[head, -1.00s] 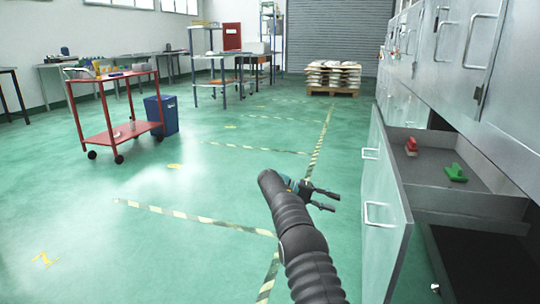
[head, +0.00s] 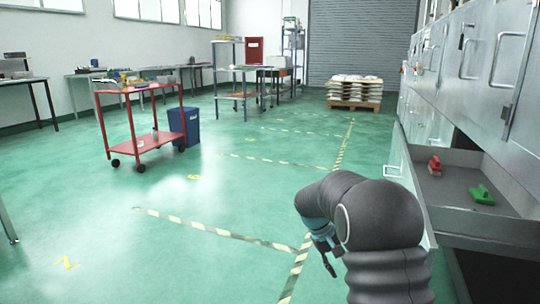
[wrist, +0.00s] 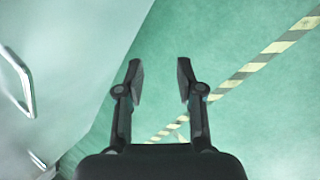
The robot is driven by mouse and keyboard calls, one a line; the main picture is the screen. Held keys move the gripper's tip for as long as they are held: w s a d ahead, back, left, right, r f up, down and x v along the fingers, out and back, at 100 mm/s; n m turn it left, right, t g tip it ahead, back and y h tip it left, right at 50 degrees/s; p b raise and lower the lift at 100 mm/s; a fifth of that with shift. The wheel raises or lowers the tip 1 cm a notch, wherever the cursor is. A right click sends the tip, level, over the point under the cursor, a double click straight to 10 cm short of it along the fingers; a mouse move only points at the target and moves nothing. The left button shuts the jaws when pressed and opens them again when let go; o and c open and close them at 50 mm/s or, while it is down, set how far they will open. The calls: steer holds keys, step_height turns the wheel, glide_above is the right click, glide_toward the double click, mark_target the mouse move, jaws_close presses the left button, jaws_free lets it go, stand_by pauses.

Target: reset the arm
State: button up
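My gripper (wrist: 160,82) points down over the green floor in the wrist view. Its two dark fingers are apart, with nothing between them. In the head view my gripper (head: 328,262) shows only in part at the lower middle, beside my bent arm, which hides some of it. It is left of the open drawer (head: 490,230) and apart from it.
The drawer holds a red object (head: 435,166) and a green object (head: 482,195). Grey cabinets (head: 470,60) line the right. A red cart (head: 140,140), a blue bin (head: 185,125) and a loaded pallet (head: 354,93) stand farther off. The middle floor is clear.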

steer(key=s+a+r+m+t+y+p, duration=0.1)
steer(key=s+r, duration=0.4)
steer(key=s, duration=0.6)
steer(key=s+a+r+m+t+y, duration=0.1)
steer(key=s+r+t+y, duration=0.1)
steer(key=s+r, duration=0.4)
steer(key=s+a+r+t+y+p, duration=0.1)
steer(key=s+r, duration=0.5)
steer(key=s, duration=1)
steer(key=t+y, duration=0.1)
steer(key=t, duration=0.1)
steer(key=shift+a+m+t+p, duration=0.35)
steer(key=shift+a+m+t, duration=0.05)
